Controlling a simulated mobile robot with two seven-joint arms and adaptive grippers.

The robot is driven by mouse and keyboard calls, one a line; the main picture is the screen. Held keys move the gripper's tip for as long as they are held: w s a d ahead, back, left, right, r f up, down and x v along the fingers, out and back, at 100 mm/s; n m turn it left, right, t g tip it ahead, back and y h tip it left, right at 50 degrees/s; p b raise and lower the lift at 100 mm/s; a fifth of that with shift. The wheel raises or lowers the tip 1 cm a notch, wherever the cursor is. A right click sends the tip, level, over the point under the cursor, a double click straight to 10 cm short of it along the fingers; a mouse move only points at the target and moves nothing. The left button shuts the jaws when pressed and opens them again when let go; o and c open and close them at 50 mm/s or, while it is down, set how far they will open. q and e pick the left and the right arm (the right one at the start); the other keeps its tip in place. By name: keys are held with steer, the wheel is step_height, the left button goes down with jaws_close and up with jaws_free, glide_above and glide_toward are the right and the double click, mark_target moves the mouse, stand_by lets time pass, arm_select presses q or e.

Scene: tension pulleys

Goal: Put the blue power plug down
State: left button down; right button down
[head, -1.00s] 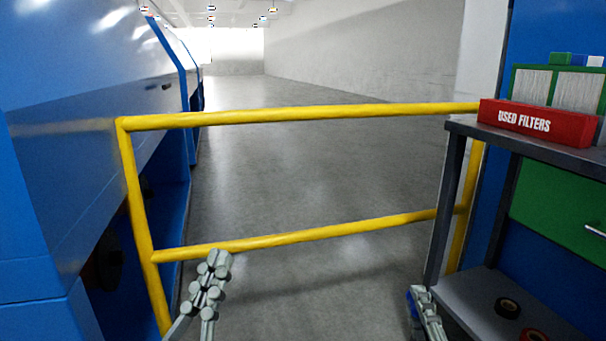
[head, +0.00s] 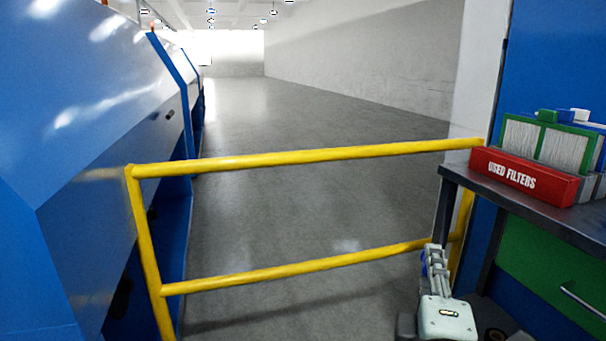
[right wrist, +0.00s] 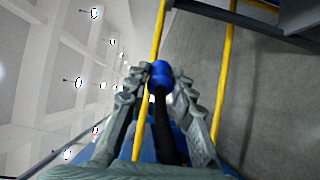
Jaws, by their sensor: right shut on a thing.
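My right gripper (head: 434,262) is at the lower right of the head view, beside the workbench and in front of the yellow rail. In the right wrist view, my right gripper (right wrist: 158,92) is shut on the blue power plug (right wrist: 160,74). The plug has a round blue head, and a black cable (right wrist: 165,130) runs from it back between the fingers. In the head view only a small blue bit of the plug (head: 424,265) shows at the left of the fingers. My left gripper is not in view.
A yellow guard rail (head: 300,156) crosses the front, with blue machinery (head: 90,150) at left. A dark workbench (head: 540,208) at right carries a red "USED FILTERS" box (head: 520,175) and filters (head: 562,145). Grey floor behind the rail is clear.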

step_height(320, 180, down, 14)
steer(key=n+y, duration=0.3)
steer(key=y, duration=0.2)
steer(key=shift+t, duration=0.4)
steer(key=c, duration=1.2)
jaws_free()
steer(key=s, duration=0.7)
steer(key=shift+s, duration=0.25)
